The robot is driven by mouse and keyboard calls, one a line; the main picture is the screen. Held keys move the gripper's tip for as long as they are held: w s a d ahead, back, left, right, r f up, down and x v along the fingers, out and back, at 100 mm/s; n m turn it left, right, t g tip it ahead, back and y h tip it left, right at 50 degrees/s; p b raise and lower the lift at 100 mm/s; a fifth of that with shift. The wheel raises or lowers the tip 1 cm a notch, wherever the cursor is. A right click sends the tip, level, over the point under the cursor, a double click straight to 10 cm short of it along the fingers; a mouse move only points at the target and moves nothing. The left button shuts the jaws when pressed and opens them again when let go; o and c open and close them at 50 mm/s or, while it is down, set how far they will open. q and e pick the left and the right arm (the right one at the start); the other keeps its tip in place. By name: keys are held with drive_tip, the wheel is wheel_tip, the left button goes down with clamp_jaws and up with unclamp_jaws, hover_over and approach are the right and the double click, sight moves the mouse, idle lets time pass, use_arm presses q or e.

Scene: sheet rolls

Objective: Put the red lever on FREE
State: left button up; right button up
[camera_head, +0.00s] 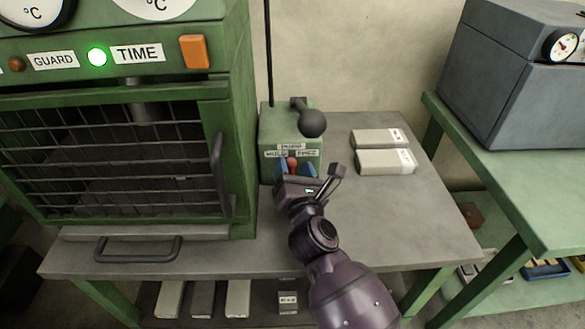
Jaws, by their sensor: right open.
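A small green box (281,125) stands on the grey bench, right of the big green machine. It has white labels on its face, too small to read fully, and a dark ball-ended handle (312,124) at its top. The red lever (292,164) shows as a small red knob below the labels, between blue parts; its lower part is hidden behind my gripper. My right gripper (318,176) is open just in front of the box, close to the red lever. I cannot tell whether it touches it. My left gripper is not in view.
The green machine (236,110) with a barred guard (110,150) fills the left. Two pale wrapped blocks (385,162) lie on the grey bench (420,215) to the right. A grey cabinet (510,80) stands on a green table farther right.

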drive_tip(key=s, duration=0.3)
drive_tip(key=s+d, duration=0.1)
drive_tip(key=s, duration=0.2)
drive_tip(key=s+f, duration=0.1)
drive_tip(key=s, duration=0.2)
drive_tip(key=shift+d, duration=0.2)
drive_tip(key=shift+s+d+f, duration=0.1)
drive_tip(key=shift+s, duration=0.55)
drive_tip(key=shift+p, duration=0.3)
